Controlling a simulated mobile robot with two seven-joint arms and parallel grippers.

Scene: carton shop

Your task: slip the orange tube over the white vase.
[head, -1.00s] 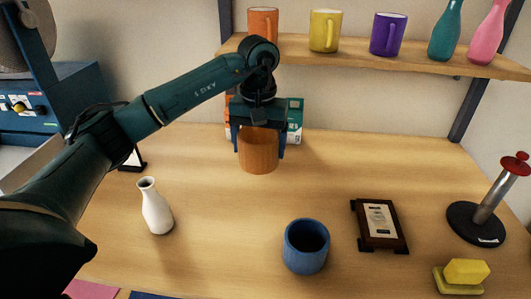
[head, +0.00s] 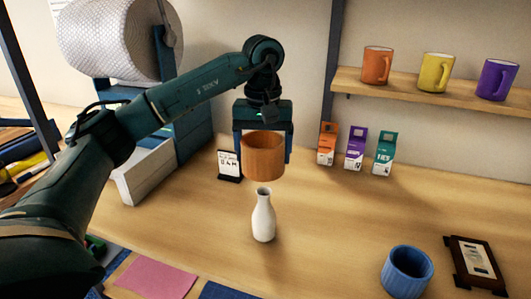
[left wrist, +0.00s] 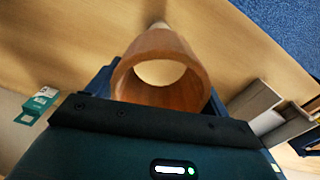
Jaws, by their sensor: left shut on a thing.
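My left gripper (head: 263,157) is shut on the orange tube (head: 263,160), with one finger on each side of it, and holds it upright in the air. The white vase (head: 263,220) stands upright on the table; in the head view it is just below the tube, with a small gap between its mouth and the tube's lower rim. In the left wrist view I look into the open tube (left wrist: 190,95); a pale bit of what seems to be the vase (left wrist: 158,24) shows past its far edge, the rest hidden. My right gripper is not in view.
A blue ribbed cup (head: 407,275) and a framed plaque (head: 475,262) stand to the right. Small boxes (head: 354,150) stand at the back, below a shelf (head: 430,90) with mugs. A small sign (head: 229,165) is behind the vase. A pink sheet (head: 155,278) lies front left.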

